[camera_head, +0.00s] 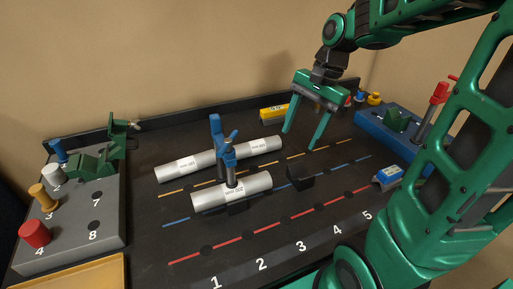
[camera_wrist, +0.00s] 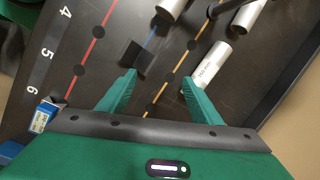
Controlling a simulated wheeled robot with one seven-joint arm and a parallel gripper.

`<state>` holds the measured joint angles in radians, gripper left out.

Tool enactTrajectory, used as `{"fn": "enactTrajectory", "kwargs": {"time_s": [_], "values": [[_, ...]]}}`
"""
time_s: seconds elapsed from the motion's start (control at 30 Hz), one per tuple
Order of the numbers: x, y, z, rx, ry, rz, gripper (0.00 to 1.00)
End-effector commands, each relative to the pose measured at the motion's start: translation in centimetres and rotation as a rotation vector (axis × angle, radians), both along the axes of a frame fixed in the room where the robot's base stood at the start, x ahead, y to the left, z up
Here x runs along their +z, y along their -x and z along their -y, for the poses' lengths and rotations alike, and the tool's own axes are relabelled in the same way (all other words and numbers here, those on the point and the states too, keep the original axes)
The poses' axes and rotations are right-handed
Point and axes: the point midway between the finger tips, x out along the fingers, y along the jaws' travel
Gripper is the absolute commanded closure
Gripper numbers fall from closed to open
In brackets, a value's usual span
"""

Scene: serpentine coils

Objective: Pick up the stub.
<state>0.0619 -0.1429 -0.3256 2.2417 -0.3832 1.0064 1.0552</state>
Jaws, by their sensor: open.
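Several silvery pipe pieces lie on the black board. At the back, a left piece (camera_head: 185,166) and a shorter right piece (camera_head: 254,148) lie in line, with a blue clamp (camera_head: 217,140) where they meet. No piece is visibly marked as the stub. The short right piece also shows in the wrist view (camera_wrist: 208,65), just beyond my right finger. My green gripper (camera_head: 302,138) is open and empty, above the board to the right of that piece; its fingers frame bare board in the wrist view (camera_wrist: 158,80).
A black block (camera_head: 300,178) stands near the middle of the board. A yellow block (camera_head: 274,112) lies at the back. A grey rack (camera_head: 105,225) with coloured knobs is at left, a blue tray (camera_head: 385,136) at right. A blue-and-white piece (camera_head: 388,175) lies right front.

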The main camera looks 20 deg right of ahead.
Motion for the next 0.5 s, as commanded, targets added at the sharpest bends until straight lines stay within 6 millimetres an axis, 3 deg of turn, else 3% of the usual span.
{"fn": "enactTrajectory", "kwargs": {"time_s": [0.03,0.2,0.33,0.5], "values": [[0.0,-2.0,-0.8,-0.05,-0.025,-0.018,0.41],[0.1,-7.1,-3.6,-0.232,-0.105,-0.088,0.41],[-0.1,-9.8,-5.5,-0.34,-0.147,-0.145,0.41],[-0.3,-11.4,-7.0,-0.422,-0.173,-0.198,0.41]]}}
